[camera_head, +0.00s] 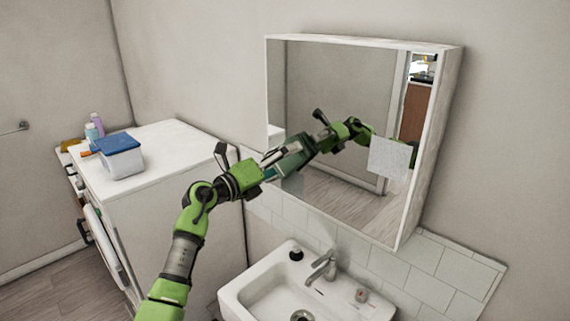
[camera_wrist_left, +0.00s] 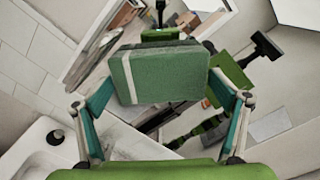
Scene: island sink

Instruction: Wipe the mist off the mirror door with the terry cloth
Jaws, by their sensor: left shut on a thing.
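The mirror door (camera_head: 335,85) is on the wall cabinet above the sink. A pale, square misty patch (camera_head: 388,158) lies on its lower right part. My left gripper (camera_head: 279,162) is at the mirror's lower left, shut on the green terry cloth (camera_head: 291,165). In the left wrist view the cloth (camera_wrist_left: 165,75) is a folded green block with a pale stripe, between the two fingers (camera_wrist_left: 160,95). The arm's reflection shows in the glass beside the cloth. I cannot tell whether the cloth touches the glass. My right gripper is not in view.
The white sink (camera_head: 262,284) with its tap (camera_head: 322,266) stands below the mirror. The space before the misty patch looks clear.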

